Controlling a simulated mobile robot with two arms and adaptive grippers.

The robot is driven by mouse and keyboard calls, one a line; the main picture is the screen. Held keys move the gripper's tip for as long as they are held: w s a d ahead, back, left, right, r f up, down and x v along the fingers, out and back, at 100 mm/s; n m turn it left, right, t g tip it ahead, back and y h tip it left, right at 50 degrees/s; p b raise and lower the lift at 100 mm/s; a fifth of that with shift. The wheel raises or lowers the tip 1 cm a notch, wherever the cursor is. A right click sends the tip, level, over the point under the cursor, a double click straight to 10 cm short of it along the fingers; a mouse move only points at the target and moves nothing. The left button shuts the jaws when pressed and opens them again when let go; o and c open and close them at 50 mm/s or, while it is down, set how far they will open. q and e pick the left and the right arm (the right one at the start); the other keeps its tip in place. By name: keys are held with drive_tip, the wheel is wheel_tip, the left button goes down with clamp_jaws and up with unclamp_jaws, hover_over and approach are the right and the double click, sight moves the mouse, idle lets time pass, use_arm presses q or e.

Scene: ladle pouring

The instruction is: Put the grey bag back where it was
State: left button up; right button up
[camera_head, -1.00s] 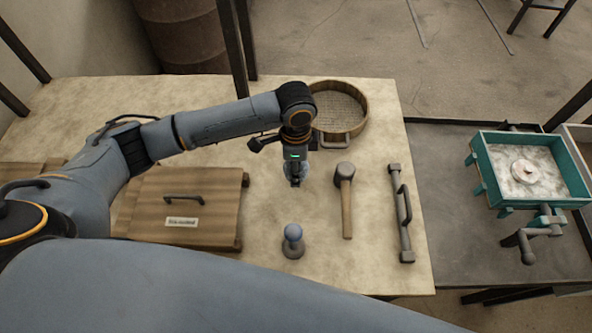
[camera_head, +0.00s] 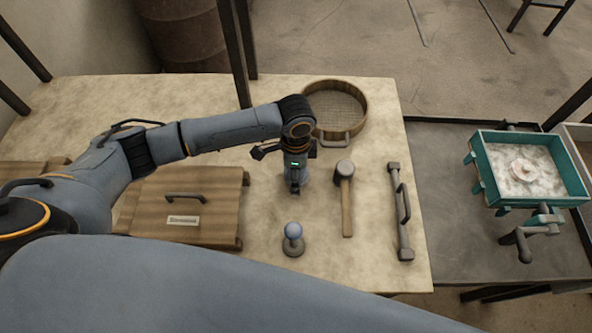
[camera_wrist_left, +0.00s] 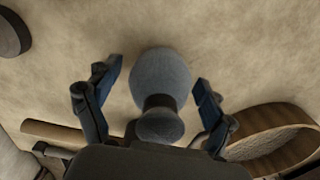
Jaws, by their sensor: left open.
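The grey bag (camera_wrist_left: 160,75) shows in the left wrist view, with a round body, a narrow neck and a rounded top. It is between the two fingers of my left gripper (camera_wrist_left: 155,95), with a gap on each side. The gripper is open. In the head view my left gripper (camera_head: 294,188) points down over the table, left of the hammer, and mostly hides the bag. My right gripper is not in view.
On the table (camera_head: 340,272) are a round sieve (camera_head: 325,132), a hammer (camera_head: 346,200), a bar with a handle (camera_head: 401,215), a blue-knobbed tool (camera_head: 293,241) and a wooden box (camera_head: 185,212). A teal-framed sand box (camera_head: 480,175) stands at right.

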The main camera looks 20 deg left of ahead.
use_arm(q)
wheel_tip(320, 180, up, 12)
drive_tip(key=shift+r+b, duration=0.15)
drive_tip(key=shift+b, duration=0.5)
idle(0.3)
